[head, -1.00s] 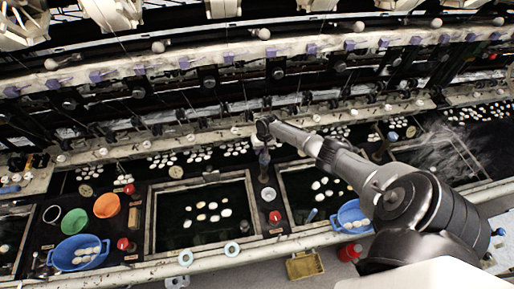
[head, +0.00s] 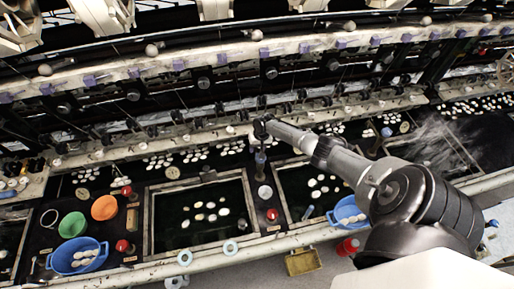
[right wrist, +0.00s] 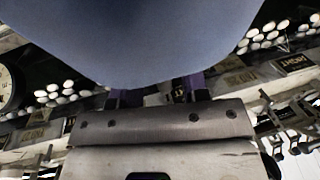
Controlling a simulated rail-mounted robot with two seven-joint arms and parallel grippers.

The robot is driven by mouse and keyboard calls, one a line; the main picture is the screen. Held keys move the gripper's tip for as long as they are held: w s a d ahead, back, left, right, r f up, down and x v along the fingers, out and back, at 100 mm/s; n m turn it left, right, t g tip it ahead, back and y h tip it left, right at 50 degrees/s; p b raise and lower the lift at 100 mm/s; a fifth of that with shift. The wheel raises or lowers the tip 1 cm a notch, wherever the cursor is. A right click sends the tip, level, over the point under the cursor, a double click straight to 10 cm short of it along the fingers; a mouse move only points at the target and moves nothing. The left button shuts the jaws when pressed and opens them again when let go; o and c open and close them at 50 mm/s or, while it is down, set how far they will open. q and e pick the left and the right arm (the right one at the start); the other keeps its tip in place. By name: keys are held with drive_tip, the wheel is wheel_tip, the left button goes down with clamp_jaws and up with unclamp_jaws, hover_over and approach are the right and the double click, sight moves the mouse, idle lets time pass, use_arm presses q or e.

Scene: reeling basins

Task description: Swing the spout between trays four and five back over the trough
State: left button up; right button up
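The spout (head: 261,162), a slim upright piece with a blue-grey part, stands in the gap between two dark framed trays, the left tray (head: 152,222) and the right tray (head: 284,205). My right gripper (head: 261,131) is at the top of the spout, pointing down, and hides its upper end. In the right wrist view a large smooth blue-grey surface (right wrist: 140,40) fills the top, very close to the camera. The finger parts behind it stand apart, but their tips are hidden, so a hold cannot be made out. My left gripper is not in view.
A small white cup (head: 265,192) and a red-topped item (head: 273,215) stand between the trays, near the spout. A long machine rail (head: 200,140) with reels runs behind.

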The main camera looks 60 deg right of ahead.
drive_tip(key=shift+s+r, duration=0.1)
drive_tip(key=shift+r, duration=0.45)
wheel_tip(320, 180, up, 12)
drive_tip(key=s+d+p, duration=0.1)
drive_tip(key=s, duration=0.1)
drive_tip(key=shift+d+r, duration=0.2)
drive_tip(key=shift+d, duration=0.2)
idle(0.4)
